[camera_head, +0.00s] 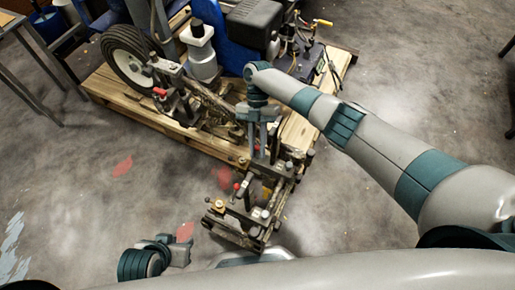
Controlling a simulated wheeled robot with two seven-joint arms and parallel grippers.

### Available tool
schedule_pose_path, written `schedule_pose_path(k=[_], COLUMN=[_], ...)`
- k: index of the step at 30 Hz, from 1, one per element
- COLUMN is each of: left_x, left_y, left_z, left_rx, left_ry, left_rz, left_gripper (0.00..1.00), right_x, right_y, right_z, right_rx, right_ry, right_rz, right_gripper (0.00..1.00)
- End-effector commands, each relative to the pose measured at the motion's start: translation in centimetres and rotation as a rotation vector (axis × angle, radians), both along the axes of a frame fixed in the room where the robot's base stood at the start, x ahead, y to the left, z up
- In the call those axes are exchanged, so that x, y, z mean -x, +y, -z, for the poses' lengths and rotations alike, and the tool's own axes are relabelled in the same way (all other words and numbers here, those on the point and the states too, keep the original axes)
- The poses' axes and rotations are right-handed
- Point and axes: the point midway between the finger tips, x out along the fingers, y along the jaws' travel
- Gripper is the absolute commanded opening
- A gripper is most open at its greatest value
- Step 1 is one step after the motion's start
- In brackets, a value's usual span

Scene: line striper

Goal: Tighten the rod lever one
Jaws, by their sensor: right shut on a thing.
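The line striper (238,55) stands on a wooden pallet, with a metal rod and clamp assembly (262,215) reaching toward me. One red-tipped lever (236,187) shows on the near part of the assembly and another red-tipped lever (160,92) by the wheel. I cannot tell which is rod lever one. My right gripper (262,152) points down and is shut on a part of the rod assembly, whose held part is mostly hidden by the fingers. My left gripper (182,253) is low at the left, apart from the assembly; its opening is unclear.
The wooden pallet (165,122) lies under the machine, with a black-tyred wheel (127,55) at its left. A metal table frame (38,62) stands at the upper left. The concrete floor is clear at the left and right.

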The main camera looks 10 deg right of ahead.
Motion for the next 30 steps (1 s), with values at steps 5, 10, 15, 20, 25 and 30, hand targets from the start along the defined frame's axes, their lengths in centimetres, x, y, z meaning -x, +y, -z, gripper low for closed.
schedule_pose_path(k=[5,10,15,20,25,30], left_x=[-0.03,-0.05,-0.04,-0.03,-0.04,-0.14], left_y=[-0.07,-0.05,-0.05,-0.05,-0.06,-0.14], left_z=[-0.02,-0.02,-0.02,-0.01,0.03,0.13], left_rx=[0.002,0.002,0.002,0.002,0.002,0.004], left_ry=[-0.003,-0.003,-0.003,-0.003,-0.003,-0.007], left_rz=[0.0,0.0,0.0,0.0,0.0,0.001], left_gripper=[0.31,0.31,0.31,0.31,0.31,0.31], right_x=[-0.16,-0.16,-0.14,-0.09,-0.19,-0.85], right_y=[-0.03,-0.02,-0.02,-0.01,-0.02,-0.09], right_z=[-0.11,-0.11,-0.1,-0.05,-0.17,-0.94], right_rx=[0.0,0.0,-0.001,0.0,0.0,0.0], right_ry=[-0.003,-0.003,-0.003,-0.001,-0.001,-0.002], right_rz=[0.002,0.002,0.001,0.0,0.0,0.002], right_gripper=[0.0,0.0,0.35,0.35,0.35,0.35])
